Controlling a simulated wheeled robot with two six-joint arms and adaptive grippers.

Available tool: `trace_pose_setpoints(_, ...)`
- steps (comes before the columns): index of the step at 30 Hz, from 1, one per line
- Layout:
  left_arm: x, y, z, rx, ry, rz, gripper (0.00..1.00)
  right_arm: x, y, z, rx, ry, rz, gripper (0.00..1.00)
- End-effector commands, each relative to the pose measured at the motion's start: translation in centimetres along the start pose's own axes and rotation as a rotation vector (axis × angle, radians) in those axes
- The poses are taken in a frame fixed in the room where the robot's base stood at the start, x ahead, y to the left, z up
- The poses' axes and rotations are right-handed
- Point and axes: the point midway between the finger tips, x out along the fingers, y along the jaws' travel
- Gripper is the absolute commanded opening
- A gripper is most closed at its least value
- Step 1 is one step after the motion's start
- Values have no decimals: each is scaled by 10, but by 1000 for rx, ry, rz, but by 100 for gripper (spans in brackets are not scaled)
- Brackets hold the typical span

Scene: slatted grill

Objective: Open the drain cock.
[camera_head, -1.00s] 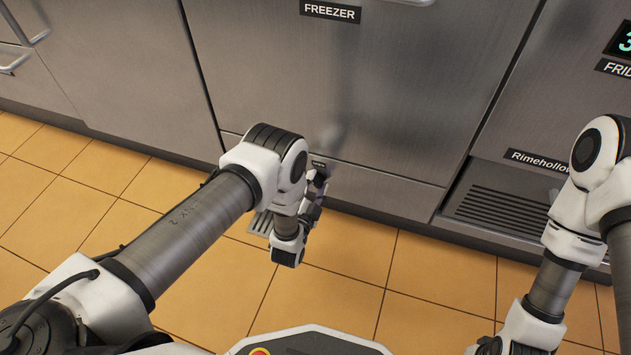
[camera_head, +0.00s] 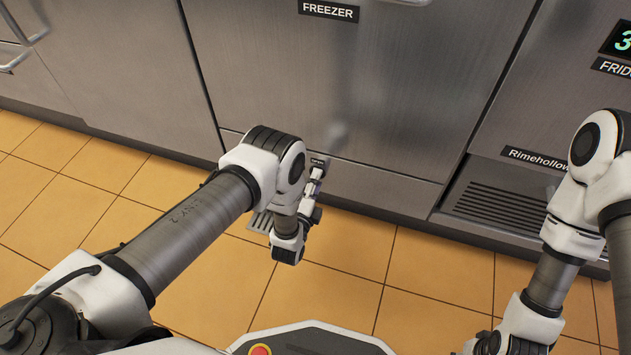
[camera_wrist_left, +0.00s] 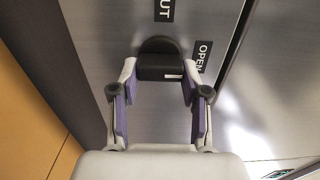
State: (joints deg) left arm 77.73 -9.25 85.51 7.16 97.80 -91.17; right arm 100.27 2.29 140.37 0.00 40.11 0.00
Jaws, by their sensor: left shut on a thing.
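The drain cock (camera_wrist_left: 160,68) is a black knob with a small white mark near its right end, on the lower metal panel in the left wrist view. A label ending in "UT" (camera_wrist_left: 164,10) is above it, and an "OPEN" label (camera_wrist_left: 201,57) is to its right. My left gripper (camera_wrist_left: 159,80) has its purple-padded fingers on both sides of the knob, shut on it. In the head view my left gripper (camera_head: 316,184) is at the lower panel under the freezer, and the cock is hidden there.
The freezer front (camera_head: 290,90) rises above the low panel. A slatted vent (camera_head: 495,205) is to the right, under the fridge. Tiled floor (camera_head: 340,290) lies open in front. My right arm stands at the right.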

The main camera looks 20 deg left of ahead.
Motion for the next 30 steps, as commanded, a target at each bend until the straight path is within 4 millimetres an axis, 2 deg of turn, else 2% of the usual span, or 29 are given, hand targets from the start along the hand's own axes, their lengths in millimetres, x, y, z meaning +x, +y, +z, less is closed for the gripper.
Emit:
trace_pose_setpoints(13, 1, 0, 0, 14, 0, -2, 11, 0, 0, 0, 0, 0, 0, 40)
trace_pose_setpoints(14, 1, 0, 0, 14, 0, -2, 49, 0, 0, 0, 0, 0, 0, 40)
trace_pose_setpoints(15, 1, 0, 0, 14, 0, -2, 63, 0, 0, 0, 0, 0, 0, 40)
trace_pose_setpoints(16, 1, 0, 0, 13, 0, -2, 71, 0, 0, 0, 0, 0, 0, 40)
trace_pose_setpoints(26, -2, 0, 0, 12, 0, 0, 71, 0, 0, 0, 0, 0, 0, 40)
trace_pose_setpoints(30, -21, 1, 0, 12, 1, 4, 71, 0, 0, 0, 0, 0, 0, 40)
